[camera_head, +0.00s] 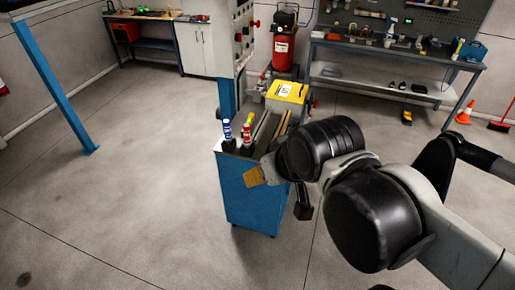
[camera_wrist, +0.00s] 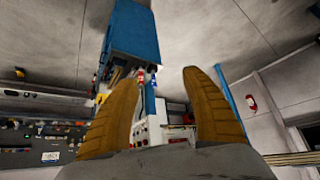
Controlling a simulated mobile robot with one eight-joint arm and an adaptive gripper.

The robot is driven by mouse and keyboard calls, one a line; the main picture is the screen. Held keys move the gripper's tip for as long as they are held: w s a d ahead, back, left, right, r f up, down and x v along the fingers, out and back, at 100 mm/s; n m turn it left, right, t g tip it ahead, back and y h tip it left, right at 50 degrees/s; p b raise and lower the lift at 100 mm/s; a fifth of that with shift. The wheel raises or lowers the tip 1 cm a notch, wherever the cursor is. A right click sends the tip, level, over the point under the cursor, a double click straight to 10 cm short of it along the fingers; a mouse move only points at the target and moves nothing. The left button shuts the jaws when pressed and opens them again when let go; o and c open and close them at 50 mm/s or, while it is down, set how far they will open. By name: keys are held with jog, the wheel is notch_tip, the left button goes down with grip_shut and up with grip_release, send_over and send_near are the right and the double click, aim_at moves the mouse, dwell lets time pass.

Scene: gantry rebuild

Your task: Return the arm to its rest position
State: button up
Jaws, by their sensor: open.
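My arm reaches in from the right of the head view, bent, with its end in front of the blue cart (camera_head: 248,200). My gripper (camera_head: 255,176) shows there only in part, as a tan finger pad by the cart's upper front; the rest is hidden behind my arm. In the wrist view my gripper (camera_wrist: 161,78) has its two tan fingers wide apart with nothing between them. The cart also shows in the wrist view (camera_wrist: 134,35), beyond the fingers and upside down.
A blue-labelled bottle (camera_head: 227,131) and a red-labelled bottle (camera_head: 247,131) stand on the cart. Behind are a yellow box (camera_head: 287,91), a red tank (camera_head: 284,47) and a workbench (camera_head: 395,55). A blue post (camera_head: 52,80) stands left. The floor between is clear.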

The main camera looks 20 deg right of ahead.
jog(key=shift+s+d+f, duration=0.4)
jog(key=shift+d+f, duration=0.05)
jog(key=shift+f, duration=0.25)
jog(key=shift+f, duration=0.15)
notch_tip(320, 180, down, 34)
jog(key=b, duration=3.4)
